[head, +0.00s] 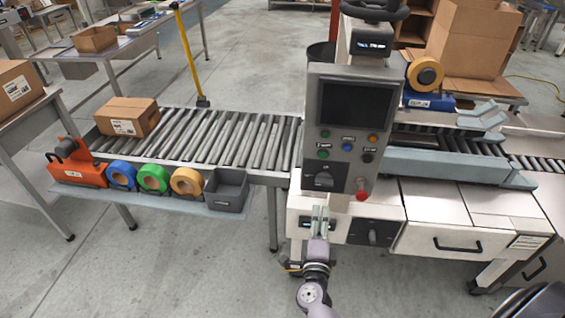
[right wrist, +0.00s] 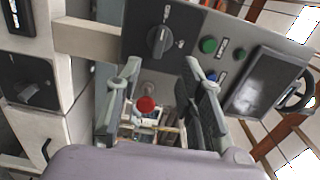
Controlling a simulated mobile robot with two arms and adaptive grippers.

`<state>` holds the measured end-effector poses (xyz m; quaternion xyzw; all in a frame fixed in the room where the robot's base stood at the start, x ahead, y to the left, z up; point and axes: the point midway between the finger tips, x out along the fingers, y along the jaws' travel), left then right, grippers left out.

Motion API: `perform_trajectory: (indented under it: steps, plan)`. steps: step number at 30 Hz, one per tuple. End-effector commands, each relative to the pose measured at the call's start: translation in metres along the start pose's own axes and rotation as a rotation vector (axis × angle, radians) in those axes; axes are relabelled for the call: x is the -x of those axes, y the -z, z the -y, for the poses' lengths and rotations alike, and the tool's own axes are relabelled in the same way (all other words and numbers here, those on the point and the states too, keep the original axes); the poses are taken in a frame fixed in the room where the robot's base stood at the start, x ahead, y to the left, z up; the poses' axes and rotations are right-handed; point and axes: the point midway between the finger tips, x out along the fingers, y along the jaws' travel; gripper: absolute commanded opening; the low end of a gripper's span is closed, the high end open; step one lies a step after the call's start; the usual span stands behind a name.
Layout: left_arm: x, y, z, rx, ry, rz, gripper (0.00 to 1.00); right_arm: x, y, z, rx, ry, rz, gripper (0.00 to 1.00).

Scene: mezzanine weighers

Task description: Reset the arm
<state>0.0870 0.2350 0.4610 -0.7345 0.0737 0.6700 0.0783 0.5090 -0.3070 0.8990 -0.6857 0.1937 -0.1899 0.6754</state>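My right gripper (head: 320,212) is just below the control panel (head: 343,160) of the machine, in front of its pale cabinet front. Its arm comes in from the bottom of the head view. In the right wrist view the two fingers of the right gripper (right wrist: 157,78) stand apart, with nothing held between them. Beyond the fingers are the panel's black rotary switch (right wrist: 158,42) and a red button (right wrist: 147,104). My left gripper is not in view.
Left of the panel runs a roller conveyor (head: 235,140) with a cardboard box (head: 127,116) on its far left end. A shelf along its front edge holds an orange tape dispenser (head: 78,172), several tape rolls and a grey bin (head: 226,190). The floor at the lower left is clear.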

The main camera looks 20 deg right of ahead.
Motion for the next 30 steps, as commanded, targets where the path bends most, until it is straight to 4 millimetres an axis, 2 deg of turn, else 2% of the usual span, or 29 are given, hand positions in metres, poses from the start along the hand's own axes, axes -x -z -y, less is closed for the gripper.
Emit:
perform_trajectory:
  steps: [5, 8, 11, 13, 15, 18, 20, 21, 23, 24, 27, 30]
  plan:
    - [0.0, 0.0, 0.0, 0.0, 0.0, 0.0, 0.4, 0.001, -0.003, -0.006, 0.021, -0.008, 0.015, 0.35]
    - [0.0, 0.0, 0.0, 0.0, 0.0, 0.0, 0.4, 0.009, -0.017, -0.032, 0.121, -0.043, 0.086, 0.35]
    - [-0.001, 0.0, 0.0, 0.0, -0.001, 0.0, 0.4, 0.029, -0.039, -0.082, 0.309, -0.106, 0.226, 0.35]
    - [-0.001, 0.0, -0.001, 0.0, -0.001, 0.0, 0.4, 0.053, -0.053, -0.128, 0.469, -0.16, 0.351, 0.35]
    - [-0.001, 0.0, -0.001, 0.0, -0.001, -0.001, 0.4, 0.081, -0.06, -0.174, 0.627, -0.213, 0.481, 0.35]
    - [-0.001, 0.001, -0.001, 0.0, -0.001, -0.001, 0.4, 0.125, -0.059, -0.236, 0.836, -0.286, 0.663, 0.35]
    - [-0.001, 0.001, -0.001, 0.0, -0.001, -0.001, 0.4, 0.155, -0.051, -0.271, 0.954, -0.33, 0.772, 0.35]
    - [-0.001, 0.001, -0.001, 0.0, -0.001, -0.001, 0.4, 0.175, -0.043, -0.294, 1.032, -0.358, 0.845, 0.35]
    - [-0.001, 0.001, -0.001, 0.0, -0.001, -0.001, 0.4, 0.206, -0.028, -0.324, 1.141, -0.4, 0.954, 0.35]
    - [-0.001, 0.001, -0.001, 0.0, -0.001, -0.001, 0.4, 0.227, -0.015, -0.343, 1.213, -0.427, 1.026, 0.35]
    - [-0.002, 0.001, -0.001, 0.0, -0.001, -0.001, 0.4, 0.279, 0.023, -0.384, 1.382, -0.493, 1.208, 0.35]
    - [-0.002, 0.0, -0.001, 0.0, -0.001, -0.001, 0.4, 0.325, 0.067, -0.414, 1.528, -0.553, 1.378, 0.35]
